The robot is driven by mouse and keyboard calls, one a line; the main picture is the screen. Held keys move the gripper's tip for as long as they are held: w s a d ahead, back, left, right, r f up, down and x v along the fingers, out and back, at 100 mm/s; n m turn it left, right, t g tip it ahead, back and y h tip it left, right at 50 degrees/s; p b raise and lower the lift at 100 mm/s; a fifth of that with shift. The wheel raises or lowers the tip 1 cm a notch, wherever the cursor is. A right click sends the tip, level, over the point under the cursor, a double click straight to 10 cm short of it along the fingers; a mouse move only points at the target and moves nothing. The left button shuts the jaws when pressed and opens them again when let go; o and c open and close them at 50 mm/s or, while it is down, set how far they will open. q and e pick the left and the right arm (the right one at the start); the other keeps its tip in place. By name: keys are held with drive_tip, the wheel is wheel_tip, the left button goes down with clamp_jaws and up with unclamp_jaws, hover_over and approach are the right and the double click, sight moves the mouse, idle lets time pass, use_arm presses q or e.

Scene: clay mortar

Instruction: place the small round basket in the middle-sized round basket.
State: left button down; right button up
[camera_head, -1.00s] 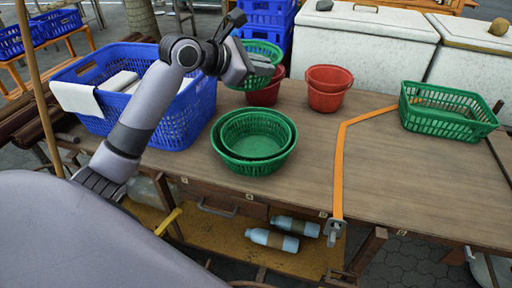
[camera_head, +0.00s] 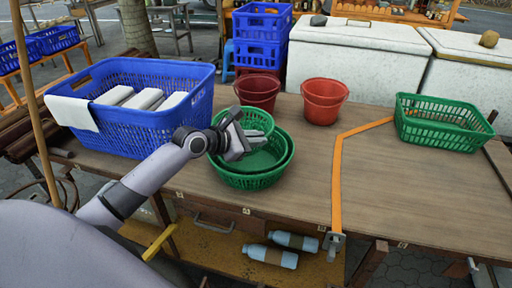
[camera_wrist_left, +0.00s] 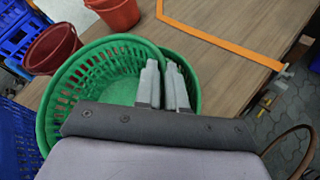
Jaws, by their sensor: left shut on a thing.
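My left gripper (camera_head: 234,140) is shut on the small round green basket (camera_head: 258,120). It holds the basket, somewhat tilted, over the left and back part of the middle-sized round green basket (camera_head: 266,159). That basket sits inside a larger round green basket (camera_head: 250,181) on the table. The held basket overlaps their rims in the picture, and I cannot tell whether it touches them. In the left wrist view, the left gripper's fingers (camera_wrist_left: 165,85) are close together against green basketwork, where the baskets overlap. My right gripper is not in view.
A blue crate (camera_head: 140,125) with white items stands left of the round baskets. Red buckets (camera_head: 257,90) (camera_head: 323,103) stand behind them. A rectangular green basket (camera_head: 440,130) is at the right. The wooden table (camera_head: 400,195) is clear at the middle right.

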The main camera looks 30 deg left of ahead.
sight(256, 150)
use_arm(q)
drive_tip(key=shift+f, duration=1.25)
drive_tip(key=shift+f, duration=0.6)
drive_tip(key=c, duration=1.2)
unclamp_jaws()
